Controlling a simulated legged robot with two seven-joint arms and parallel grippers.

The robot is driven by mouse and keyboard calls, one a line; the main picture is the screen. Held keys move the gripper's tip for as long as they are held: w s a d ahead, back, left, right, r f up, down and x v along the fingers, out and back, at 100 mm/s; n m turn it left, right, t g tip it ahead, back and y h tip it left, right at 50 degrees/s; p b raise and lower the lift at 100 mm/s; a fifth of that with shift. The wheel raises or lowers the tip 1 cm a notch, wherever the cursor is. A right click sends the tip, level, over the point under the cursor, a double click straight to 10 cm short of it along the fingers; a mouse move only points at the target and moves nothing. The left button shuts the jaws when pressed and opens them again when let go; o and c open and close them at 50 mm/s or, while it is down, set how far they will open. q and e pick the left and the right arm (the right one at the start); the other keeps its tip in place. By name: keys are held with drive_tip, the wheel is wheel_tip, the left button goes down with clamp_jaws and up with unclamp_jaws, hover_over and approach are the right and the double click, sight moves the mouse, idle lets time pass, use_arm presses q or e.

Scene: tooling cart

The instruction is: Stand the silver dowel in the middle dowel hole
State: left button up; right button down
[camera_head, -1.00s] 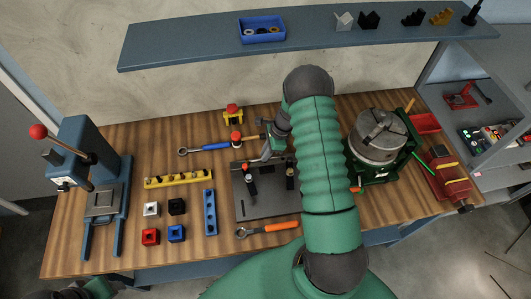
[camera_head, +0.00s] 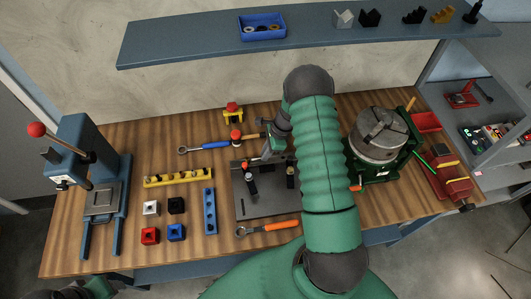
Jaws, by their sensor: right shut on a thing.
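My right gripper (camera_head: 267,157) is over the back part of the dark grey plate (camera_head: 262,206), partly behind my own arm. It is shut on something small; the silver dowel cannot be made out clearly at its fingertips. Two black upright clamps stand on the plate, a left one (camera_head: 250,184) and a right one (camera_head: 290,178). A blue block with a row of holes (camera_head: 210,212) lies left of the plate. A yellow strip (camera_head: 178,178) with several small pegs or holes lies behind it. Which hole is the middle dowel hole is too small to tell. My left gripper is not seen.
Small white (camera_head: 152,208), black (camera_head: 177,206), red (camera_head: 150,236) and blue (camera_head: 176,233) blocks lie at the left. A blue press (camera_head: 90,165) stands far left. An orange-handled wrench (camera_head: 268,228) lies in front of the plate. A chuck (camera_head: 379,138) stands at the right.

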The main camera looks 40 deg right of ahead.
drive_tip(key=shift+f, duration=0.15)
idle(0.5)
drive_tip(key=c, duration=1)
unclamp_jaws()
drive_tip(key=shift+r+p, duration=2.2)
drive_tip(key=shift+r, duration=0.9)
